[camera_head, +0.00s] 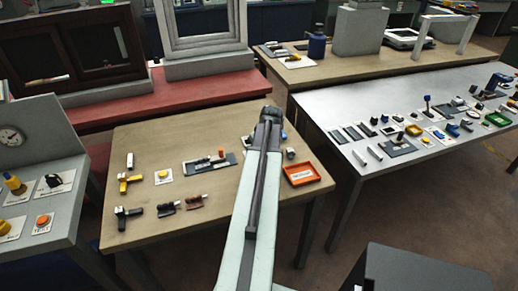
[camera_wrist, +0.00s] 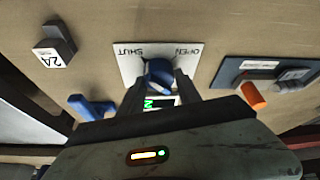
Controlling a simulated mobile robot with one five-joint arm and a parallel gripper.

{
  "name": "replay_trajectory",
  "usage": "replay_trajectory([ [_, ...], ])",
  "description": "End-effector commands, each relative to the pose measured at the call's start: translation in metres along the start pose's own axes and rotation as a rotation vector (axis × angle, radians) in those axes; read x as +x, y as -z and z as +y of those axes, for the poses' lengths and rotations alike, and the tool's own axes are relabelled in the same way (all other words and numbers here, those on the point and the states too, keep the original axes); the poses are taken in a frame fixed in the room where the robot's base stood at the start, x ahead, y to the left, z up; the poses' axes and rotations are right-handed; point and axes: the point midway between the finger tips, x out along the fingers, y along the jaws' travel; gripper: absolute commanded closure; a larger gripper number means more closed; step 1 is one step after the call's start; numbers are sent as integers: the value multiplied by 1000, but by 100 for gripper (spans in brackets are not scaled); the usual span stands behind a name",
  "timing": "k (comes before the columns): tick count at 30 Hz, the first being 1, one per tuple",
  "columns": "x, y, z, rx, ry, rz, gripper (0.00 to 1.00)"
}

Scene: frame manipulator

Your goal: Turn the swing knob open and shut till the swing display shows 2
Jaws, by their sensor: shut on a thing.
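The swing knob (camera_wrist: 158,72) is blue and sits on a white plate (camera_wrist: 128,66) marked SHUT and OPEN in the wrist view. My gripper (camera_wrist: 159,80) is shut on the knob, with one dark finger on each side of it. The swing display (camera_wrist: 160,103) glows green just below the knob, between the fingers. It is partly hidden and its figure is turned, so I cannot read it surely. In the head view my arm reaches over the wooden table and hides the knob and plate.
In the wrist view a grey block marked 2A (camera_wrist: 56,42) and a blue handle (camera_wrist: 92,106) stand left of the plate. A dark panel with an orange cylinder (camera_wrist: 252,96) is at right. An orange tray (camera_head: 300,174) lies on the wooden table (camera_head: 230,190) in the head view.

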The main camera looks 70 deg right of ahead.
Motion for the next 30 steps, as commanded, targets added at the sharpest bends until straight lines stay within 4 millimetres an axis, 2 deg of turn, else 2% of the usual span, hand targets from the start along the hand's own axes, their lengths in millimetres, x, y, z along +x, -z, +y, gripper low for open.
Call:
replay_trajectory([
  [9, 0, 0, -2, -3, 3, -1, 100],
  [10, 0, 0, -2, -3, 3, -1, 52],
  [12, 0, 0, -2, -2, 3, -1, 38],
  [23, -4, 0, -1, -1, 1, -1, 38],
  [26, -14, 1, -1, 0, 1, -1, 38],
  [30, -40, 2, -1, 0, 1, -1, 38],
])
